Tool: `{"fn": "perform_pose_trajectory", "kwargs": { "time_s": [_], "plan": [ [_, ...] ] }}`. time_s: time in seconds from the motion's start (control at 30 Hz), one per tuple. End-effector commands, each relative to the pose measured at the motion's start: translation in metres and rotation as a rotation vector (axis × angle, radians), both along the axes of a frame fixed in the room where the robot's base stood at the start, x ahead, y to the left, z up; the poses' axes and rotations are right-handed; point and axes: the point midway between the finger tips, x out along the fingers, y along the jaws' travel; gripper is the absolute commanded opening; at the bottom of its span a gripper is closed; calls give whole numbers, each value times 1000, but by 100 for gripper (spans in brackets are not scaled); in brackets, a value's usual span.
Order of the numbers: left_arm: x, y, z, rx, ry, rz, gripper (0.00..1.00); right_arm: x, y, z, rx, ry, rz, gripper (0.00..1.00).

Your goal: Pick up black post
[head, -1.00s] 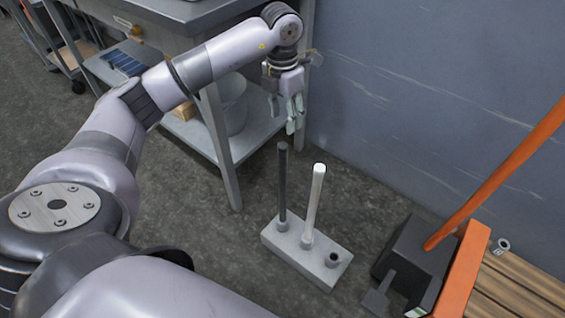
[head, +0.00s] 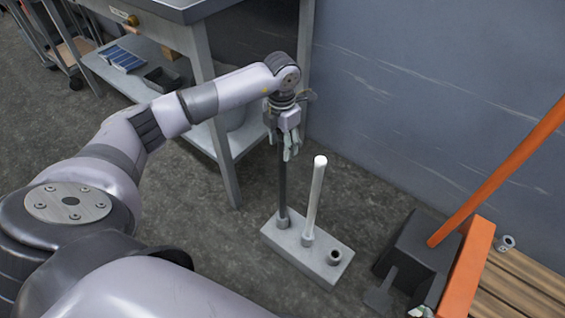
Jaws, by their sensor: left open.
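The black post (head: 283,190) stands upright in the left socket of a grey base block (head: 318,262) on the floor. My left gripper (head: 287,152) is open and points down at the post's upper end. Its fingers overlap the top of the post in the head view, so the post's tip is hidden. I cannot tell whether the fingers touch the post. My right gripper is not in view.
A white post (head: 315,197) stands in the middle socket, close beside the black one; the right socket (head: 333,257) is empty. A metal table (head: 225,172) stands behind left. A dark dustpan (head: 416,250) and an orange handle (head: 500,170) are at the right, near a grey wall (head: 440,90).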

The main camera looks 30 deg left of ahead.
Motion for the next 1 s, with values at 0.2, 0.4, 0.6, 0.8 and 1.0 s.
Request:
{"fn": "perform_pose_trajectory", "kwargs": {
  "time_s": [0.2, 0.4, 0.6, 0.8, 1.0],
  "plan": [
    [-2, -3, -29, -1, 2, 2, 48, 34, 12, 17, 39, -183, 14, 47],
    [-2, -3, -40, -1, 1, 1, 48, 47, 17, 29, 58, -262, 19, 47],
    [-2, -3, -40, -1, 1, 0, 48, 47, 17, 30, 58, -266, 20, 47],
    [-2, -3, -39, -1, 1, 0, 36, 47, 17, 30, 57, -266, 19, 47],
    [-2, -3, -39, -1, 0, 0, 22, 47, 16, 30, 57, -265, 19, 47]
  ]
}}
